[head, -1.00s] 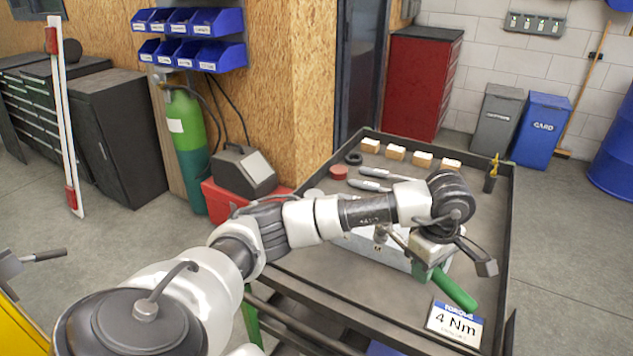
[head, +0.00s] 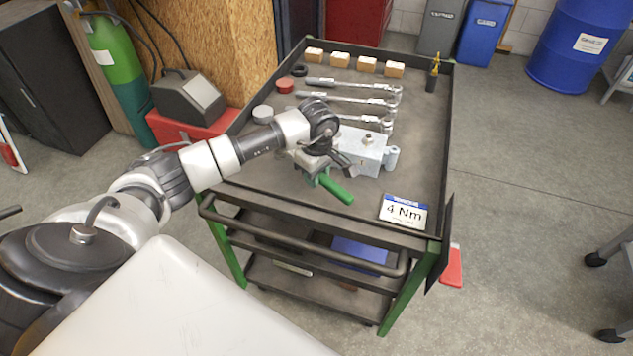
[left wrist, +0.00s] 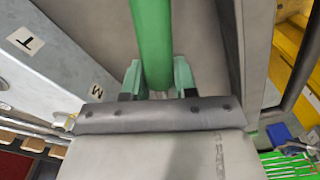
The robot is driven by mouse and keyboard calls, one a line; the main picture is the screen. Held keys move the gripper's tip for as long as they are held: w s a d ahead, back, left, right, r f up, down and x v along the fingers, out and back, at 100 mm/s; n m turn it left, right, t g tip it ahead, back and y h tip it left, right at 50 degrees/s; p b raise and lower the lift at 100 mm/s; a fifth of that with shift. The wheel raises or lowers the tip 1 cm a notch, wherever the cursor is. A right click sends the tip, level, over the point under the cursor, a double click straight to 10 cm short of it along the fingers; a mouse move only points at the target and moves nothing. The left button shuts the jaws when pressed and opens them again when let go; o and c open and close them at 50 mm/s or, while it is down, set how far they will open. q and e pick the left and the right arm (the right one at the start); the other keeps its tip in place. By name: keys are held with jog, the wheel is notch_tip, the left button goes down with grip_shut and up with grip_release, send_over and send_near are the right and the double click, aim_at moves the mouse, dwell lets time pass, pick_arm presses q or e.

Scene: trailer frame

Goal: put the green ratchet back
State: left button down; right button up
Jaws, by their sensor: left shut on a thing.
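The green ratchet (head: 337,189) has its green handle pointing toward the cart's front. My left gripper (head: 318,178) is shut on it, over the cart's tray (head: 270,186), to the front left of a grey metal block (head: 362,150). In the left wrist view the green handle (left wrist: 152,40) runs up between the two fingers (left wrist: 157,80). The ratchet's head is hidden by the gripper. My right gripper is not in view.
Several torque wrenches (head: 350,99) and wooden blocks (head: 340,59) lie behind. In the left wrist view, several green strips (left wrist: 288,165) and a yellow surface (left wrist: 290,55) show at right.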

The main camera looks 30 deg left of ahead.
aim_at(317, 192)
pick_arm(q)
jog(key=shift+f, duration=1.75)
jog(key=shift+f, duration=0.15)
jog(key=c, duration=0.9)
grip_release()
jog(key=shift+d, duration=0.1)
notch_tip(317, 192, up, 12)
jog(key=shift+d+r, duration=0.1)
jog(key=shift+r, duration=0.1)
